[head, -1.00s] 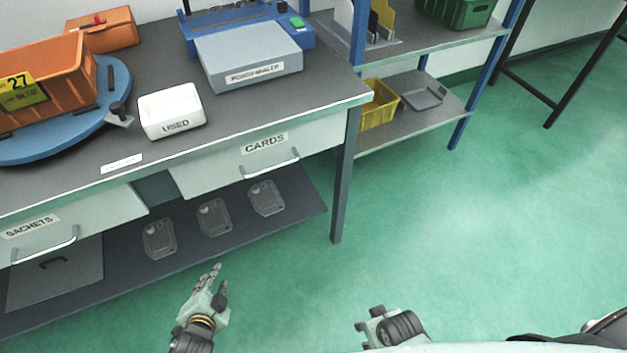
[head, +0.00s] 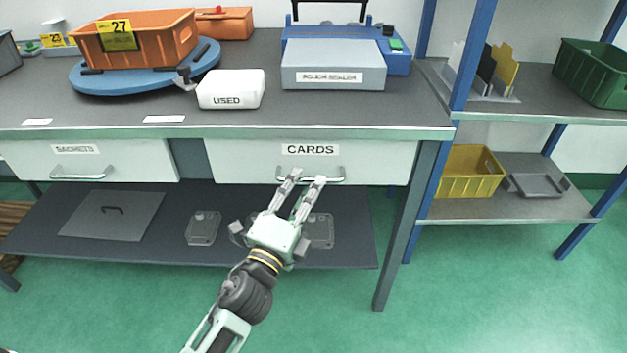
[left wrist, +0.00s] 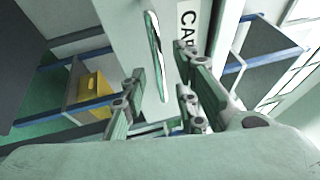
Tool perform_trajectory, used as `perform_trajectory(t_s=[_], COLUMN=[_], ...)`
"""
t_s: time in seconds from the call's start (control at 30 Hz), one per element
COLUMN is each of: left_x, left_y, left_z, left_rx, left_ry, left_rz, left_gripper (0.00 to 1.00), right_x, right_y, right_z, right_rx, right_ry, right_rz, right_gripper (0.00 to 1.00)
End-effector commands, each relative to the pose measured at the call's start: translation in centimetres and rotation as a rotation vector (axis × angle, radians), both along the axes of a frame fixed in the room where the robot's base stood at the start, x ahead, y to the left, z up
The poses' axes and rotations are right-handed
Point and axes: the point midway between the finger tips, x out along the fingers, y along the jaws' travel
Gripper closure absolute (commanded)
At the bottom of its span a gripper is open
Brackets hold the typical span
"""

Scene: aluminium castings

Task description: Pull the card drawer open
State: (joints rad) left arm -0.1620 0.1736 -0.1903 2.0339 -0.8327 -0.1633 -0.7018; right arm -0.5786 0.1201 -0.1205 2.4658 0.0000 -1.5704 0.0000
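The card drawer (head: 240,160) is a pale front labelled CARDS under the bench top, and it looks closed. Its metal bar handle (head: 335,180) runs level below the label. My left gripper (head: 303,180) is in front of the drawer, with its two fingers apart and pointing up at the handle. In the left wrist view the handle (left wrist: 155,50) shows in the gap between the fingers of the left gripper (left wrist: 160,75). I cannot tell whether the fingers touch it. My right gripper is not in view.
The SACHETS drawer (head: 130,160) is to the left. A lower shelf (head: 345,215) with several clear trays lies below. A bench leg (head: 405,230) stands to the right, beside a rack with a yellow bin (head: 468,172). A white USED box (head: 230,90) sits on the bench.

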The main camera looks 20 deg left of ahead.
Motion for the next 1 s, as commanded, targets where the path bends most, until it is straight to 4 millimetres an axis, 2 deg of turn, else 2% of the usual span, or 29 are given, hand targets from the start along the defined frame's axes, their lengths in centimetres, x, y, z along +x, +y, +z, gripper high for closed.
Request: perform_trajectory(t_s=[0.1, 0.2, 0.57, 0.87, 1.0], left_x=[1.7, 2.5, 3.0, 3.0, 3.0], left_y=[-0.3, -0.3, -0.4, -0.4, -0.4], left_z=[0.4, 0.5, 0.4, 0.4, 0.4], left_rx=[0.000, 0.000, -0.002, -0.002, -0.002], left_ry=[-0.002, 0.000, 0.002, 0.002, 0.002], left_rz=[-0.002, -0.001, -0.001, -0.001, -0.001], left_gripper=[0.72, 0.72, 0.73, 0.99, 1.00], right_x=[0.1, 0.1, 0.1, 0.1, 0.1], right_y=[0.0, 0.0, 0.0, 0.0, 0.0], right_z=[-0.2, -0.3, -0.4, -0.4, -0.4], right_rx=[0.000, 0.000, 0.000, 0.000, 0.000], right_ry=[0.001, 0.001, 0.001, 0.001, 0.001], right_rz=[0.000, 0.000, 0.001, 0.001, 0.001], right_gripper=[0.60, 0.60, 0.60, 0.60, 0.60])
